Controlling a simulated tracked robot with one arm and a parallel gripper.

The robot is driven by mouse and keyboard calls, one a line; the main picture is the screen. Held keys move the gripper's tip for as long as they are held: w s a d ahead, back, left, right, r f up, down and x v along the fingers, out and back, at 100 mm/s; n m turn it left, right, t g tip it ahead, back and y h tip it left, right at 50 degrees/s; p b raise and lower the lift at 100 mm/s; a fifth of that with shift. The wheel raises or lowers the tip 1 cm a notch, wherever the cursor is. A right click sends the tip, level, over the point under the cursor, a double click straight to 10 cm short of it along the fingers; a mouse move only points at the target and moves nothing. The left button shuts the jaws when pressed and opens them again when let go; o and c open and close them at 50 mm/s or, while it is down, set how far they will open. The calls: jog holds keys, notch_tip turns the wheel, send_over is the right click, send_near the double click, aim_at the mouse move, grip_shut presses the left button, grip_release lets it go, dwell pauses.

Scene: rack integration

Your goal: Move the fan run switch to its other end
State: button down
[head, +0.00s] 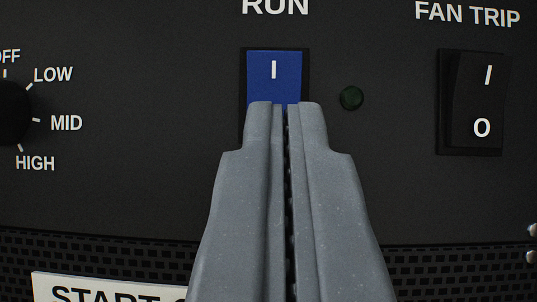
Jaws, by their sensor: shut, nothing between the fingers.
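The fan run switch (274,76) is a blue rocker in a dark frame, under the label RUN on a black panel. Its upper half shows a white "I" mark. Its lower half is hidden behind my gripper. My gripper (286,106) is shut and empty, with its grey fingertips in front of the rocker's lower part. I cannot tell whether the tips touch the switch, or which way the rocker is tilted.
A small dark green lamp (351,98) sits right of the switch. A black FAN TRIP rocker (472,101) is farther right. A rotary knob (12,112) marked LOW, MID and HIGH is at the left edge. A white label (105,288) and mesh lie below.

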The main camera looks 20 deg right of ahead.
jog(key=s+a+f+b, duration=0.1)
jog(key=s+a+f, duration=0.1)
jog(key=s+f, duration=0.3)
jog(key=shift+f+b, duration=0.4)
jog(key=shift+f, duration=0.95)
jog(key=shift+s+a+r, duration=0.1)
jog(key=shift+s, duration=0.05)
jog(key=s+a+n+g+y+b, duration=0.2)
jog(key=s+a+g+y+b, duration=0.3)
jog(key=s+a, duration=1.15)
jog(key=s+a+f+g+y, duration=0.1)
jog(key=s+a+g, duration=0.1)
jog(key=s, duration=0.3)
jog(key=s+a+f+n+g+y, duration=0.1)
jog(key=s+a+f, duration=0.1)
jog(key=s, duration=0.3)
jog(key=shift+s+a+f+g, duration=0.2)
jog(key=shift+a+f+g, duration=0.15)
jog(key=shift+a, duration=0.25)
jog(key=shift+r, duration=0.1)
